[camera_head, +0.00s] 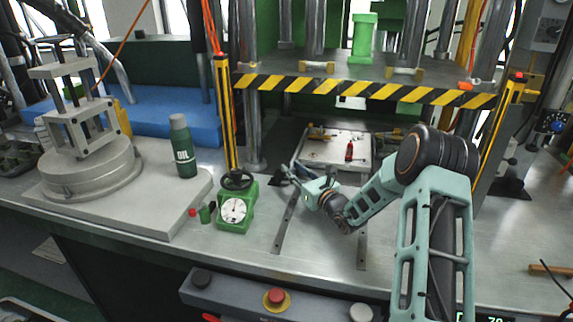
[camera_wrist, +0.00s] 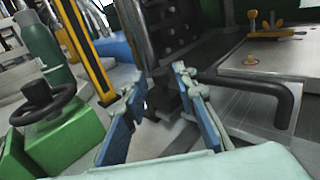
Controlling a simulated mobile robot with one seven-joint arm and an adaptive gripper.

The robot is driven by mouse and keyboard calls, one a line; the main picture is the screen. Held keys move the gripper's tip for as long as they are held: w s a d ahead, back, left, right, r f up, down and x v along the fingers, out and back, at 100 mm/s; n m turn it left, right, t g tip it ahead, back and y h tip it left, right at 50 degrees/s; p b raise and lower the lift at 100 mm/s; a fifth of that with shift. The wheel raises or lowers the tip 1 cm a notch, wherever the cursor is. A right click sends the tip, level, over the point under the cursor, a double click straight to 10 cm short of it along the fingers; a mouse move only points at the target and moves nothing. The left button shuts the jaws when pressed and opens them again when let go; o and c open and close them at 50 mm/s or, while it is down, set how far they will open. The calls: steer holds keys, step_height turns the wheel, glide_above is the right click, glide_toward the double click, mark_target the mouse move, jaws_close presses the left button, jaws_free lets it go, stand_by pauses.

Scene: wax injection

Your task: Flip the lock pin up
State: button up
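A pale mould plate (camera_head: 320,155) lies under the press, and its corner shows at the right of the wrist view (camera_wrist: 290,65). A small red upright part (camera_head: 349,152) stands on it. A yellow lever-like part (camera_wrist: 268,30) sits on the plate in the wrist view; I cannot tell for certain which part is the lock pin. A black bar handle (camera_wrist: 285,108) sticks out from the plate's side. My gripper (camera_wrist: 158,92) is open and empty, its blue-padded fingers apart. In the head view my gripper (camera_head: 288,176) is left of the plate's front, apart from it.
A green gauge block (camera_head: 236,212) with a black handwheel (camera_wrist: 42,104) stands left of my gripper. A green bottle (camera_head: 183,148) is farther left. Yellow posts (camera_head: 228,125) and a striped press edge (camera_head: 350,90) bound the space. Metal rails (camera_head: 288,215) lie in front.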

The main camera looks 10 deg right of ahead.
mark_target(288, 165)
steer(key=shift+x, duration=2.15)
jaws_close()
